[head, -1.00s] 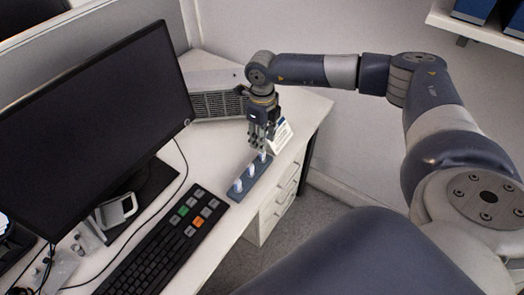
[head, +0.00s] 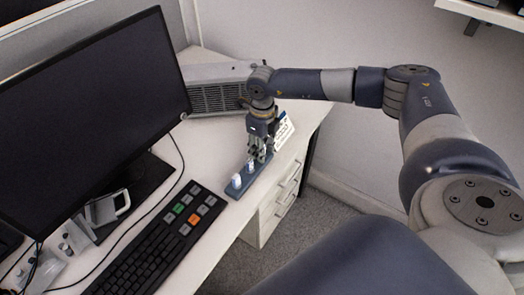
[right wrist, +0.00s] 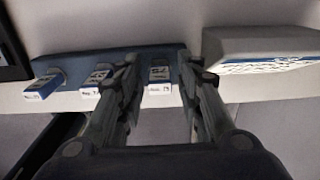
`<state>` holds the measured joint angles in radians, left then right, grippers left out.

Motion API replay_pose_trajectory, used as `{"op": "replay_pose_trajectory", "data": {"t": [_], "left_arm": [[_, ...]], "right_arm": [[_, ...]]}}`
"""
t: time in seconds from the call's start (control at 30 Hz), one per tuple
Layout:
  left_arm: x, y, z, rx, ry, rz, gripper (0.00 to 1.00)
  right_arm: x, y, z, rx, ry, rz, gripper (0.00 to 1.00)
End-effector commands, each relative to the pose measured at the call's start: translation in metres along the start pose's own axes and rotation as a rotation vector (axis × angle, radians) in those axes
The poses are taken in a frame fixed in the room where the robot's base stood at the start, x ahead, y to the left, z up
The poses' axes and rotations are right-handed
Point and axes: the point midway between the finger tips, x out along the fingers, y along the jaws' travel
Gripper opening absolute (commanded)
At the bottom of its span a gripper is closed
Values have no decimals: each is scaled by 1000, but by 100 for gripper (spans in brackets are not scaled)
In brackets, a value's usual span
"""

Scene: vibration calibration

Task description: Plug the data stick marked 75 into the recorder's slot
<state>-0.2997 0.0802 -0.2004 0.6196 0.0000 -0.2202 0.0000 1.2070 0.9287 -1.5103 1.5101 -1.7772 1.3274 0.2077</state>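Several small white data sticks stand in a row in a blue-grey holder (head: 233,192) on the desk. The right wrist view shows three: a left stick (right wrist: 45,84), a middle stick (right wrist: 95,79) and a right stick (right wrist: 159,82). Each has a white label, but the numbers are too small to read surely. My right gripper (head: 261,158) points down at the holder's far end. In the right wrist view its open fingers (right wrist: 158,66) stand either side of the right stick, with gaps visible. My left gripper is out of view. I cannot make out the recorder's slot.
A black monitor (head: 95,110) and a keyboard (head: 160,240) stand left of the holder. A grey vented box (head: 215,97) sits behind it. A small grey device (head: 105,208) is by the monitor's base.

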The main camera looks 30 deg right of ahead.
Motion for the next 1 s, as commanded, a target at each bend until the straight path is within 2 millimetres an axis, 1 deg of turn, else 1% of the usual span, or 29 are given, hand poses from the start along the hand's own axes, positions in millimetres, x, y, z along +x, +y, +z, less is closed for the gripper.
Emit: {"op": "replay_pose_trajectory", "data": {"t": [0.13, 0.17, 0.2, 0.27, 0.3, 1.0], "left_arm": [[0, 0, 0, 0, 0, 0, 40], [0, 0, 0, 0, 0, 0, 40], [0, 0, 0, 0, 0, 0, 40], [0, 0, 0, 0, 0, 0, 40], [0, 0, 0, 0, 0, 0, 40], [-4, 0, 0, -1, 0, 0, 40]], "right_arm": [[0, 0, 0, 0, 1, 0, 33], [0, 0, 0, 0, 1, 0, 31], [0, 0, 0, 0, 1, 0, 22], [0, 0, 0, 0, 0, 0, 8], [0, 0, 0, 0, 0, 0, 0], [-6, 0, 0, 0, -1, -1, 0]]}}
